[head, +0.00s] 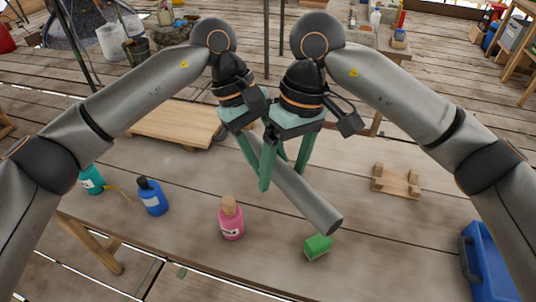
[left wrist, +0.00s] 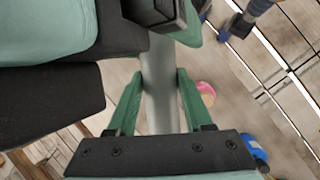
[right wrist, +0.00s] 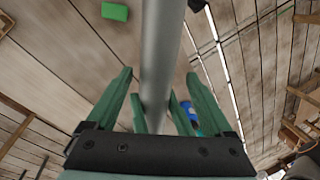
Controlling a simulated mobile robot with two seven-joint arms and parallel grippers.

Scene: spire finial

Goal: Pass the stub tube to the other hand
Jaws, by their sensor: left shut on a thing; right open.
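The stub tube (head: 318,208) is a plain grey cylinder held tilted above the table, its near end pointing down to the right in the head view. My left gripper (head: 257,160) is shut on its far part; the left wrist view shows the tube (left wrist: 159,75) between its green fingers. My right gripper (head: 284,176) is open with its fingers on either side of the tube. In the right wrist view the tube (right wrist: 161,50) runs between the wide-spread right fingers, with the left fingers close around it just beyond. The tube's far end is hidden behind the grippers.
On the table stand a pink bottle (head: 231,220), a blue bottle (head: 152,198) and a teal bottle (head: 91,180). A green block (head: 317,247) lies below the tube's near end. A wooden cradle (head: 396,183) and a blue case (head: 485,262) are at the right. A wooden board (head: 172,124) lies back left.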

